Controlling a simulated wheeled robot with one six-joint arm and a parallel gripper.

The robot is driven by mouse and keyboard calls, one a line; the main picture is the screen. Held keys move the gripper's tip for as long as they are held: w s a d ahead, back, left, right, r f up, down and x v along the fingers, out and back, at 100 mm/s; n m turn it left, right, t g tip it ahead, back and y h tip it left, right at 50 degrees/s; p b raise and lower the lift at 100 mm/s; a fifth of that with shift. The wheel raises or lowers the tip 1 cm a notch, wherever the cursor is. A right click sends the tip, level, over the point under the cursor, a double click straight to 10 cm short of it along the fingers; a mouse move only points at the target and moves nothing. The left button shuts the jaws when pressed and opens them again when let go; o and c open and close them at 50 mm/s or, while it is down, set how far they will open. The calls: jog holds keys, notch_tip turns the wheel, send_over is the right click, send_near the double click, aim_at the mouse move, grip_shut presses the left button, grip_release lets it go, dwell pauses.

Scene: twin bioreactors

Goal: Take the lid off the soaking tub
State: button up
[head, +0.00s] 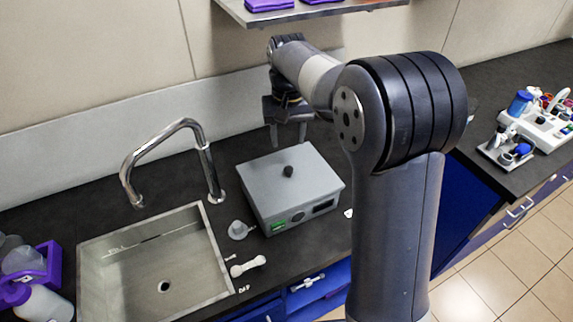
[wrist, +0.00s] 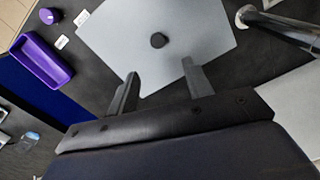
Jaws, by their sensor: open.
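The soaking tub (head: 306,213) is a grey box on the dark counter, right of the sink. Its flat grey lid (head: 270,178) is on top, with a small black knob (head: 288,171) in the middle. The lid (wrist: 190,30) and knob (wrist: 158,40) also show in the wrist view. My gripper (head: 288,143) is above the back part of the lid, apart from the knob. In the wrist view my gripper (wrist: 160,72) has its two fingers spread with nothing between them, and the knob lies beyond the fingertips.
A sink (head: 155,260) with a tall curved tap (head: 165,140) is left of the tub. A small grey piece (head: 240,229) and a white piece (head: 248,265) lie between them. A shelf (head: 315,10) hangs above. A purple tray (wrist: 42,60) shows in the wrist view.

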aim_at(289, 168)
jog(key=f, duration=0.3)
jog(key=f+p, duration=0.1)
jog(key=f, duration=0.6)
jog(key=shift+s+d+p, duration=0.1)
jog(key=shift+s+p, duration=0.2)
jog(key=shift+s, duration=0.1)
jog(key=shift+c, duration=0.5)
jog(key=shift+r, duration=0.1)
grip_shut()
